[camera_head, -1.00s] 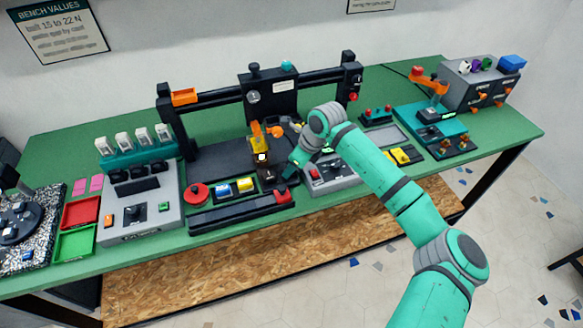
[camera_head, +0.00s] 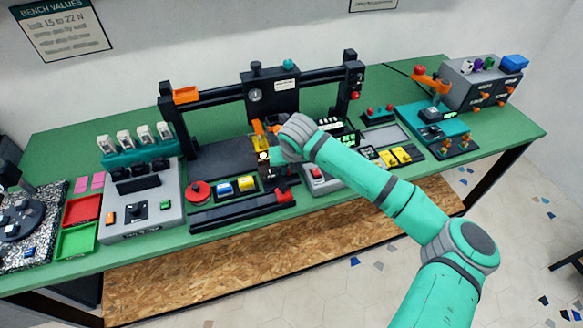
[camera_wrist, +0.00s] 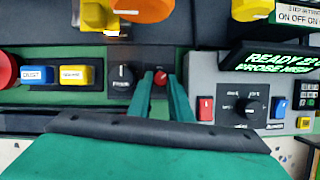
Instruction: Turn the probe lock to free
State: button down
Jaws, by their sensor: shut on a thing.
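In the wrist view, my gripper (camera_wrist: 160,82) reaches down with its two teal fingers close on either side of a small red-topped knob (camera_wrist: 161,78). The fingers are shut on it. I take this knob to be the probe lock, but no label on it can be read. A black dial (camera_wrist: 122,80) with a white pointer line stands just left of the fingers, apart from them. In the head view, my wrist covers the knob and most of the fingers.
Left of the dial are yellow (camera_wrist: 75,75) and blue (camera_wrist: 37,75) buttons and a round red button (camera_head: 198,192). On the right is a grey control box (camera_wrist: 218,110) with a red switch (camera_wrist: 205,108). Above it, a lit display (camera_wrist: 275,60) reads READY and PROBE. Orange parts (camera_wrist: 140,8) hang just behind.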

jog(key=m, duration=0.1)
jog(key=m+h, duration=0.1)
jog(key=m, duration=0.1)
jog(key=shift+a+r+m, duration=0.15)
jog(key=shift+a+m, duration=0.1)
jog(key=shift+m, duration=0.05)
jog(key=shift+w+a+m+h, duration=0.15)
jog(key=shift+m+h, duration=0.75)
jog(key=shift+m, duration=1)
jog(key=shift+g, duration=0.3)
jog(key=c, duration=1.6)
grip_release()
jog(key=v, duration=1)
jog(key=shift+a+r, duration=0.1)
jog(key=shift+r, duration=0.25)
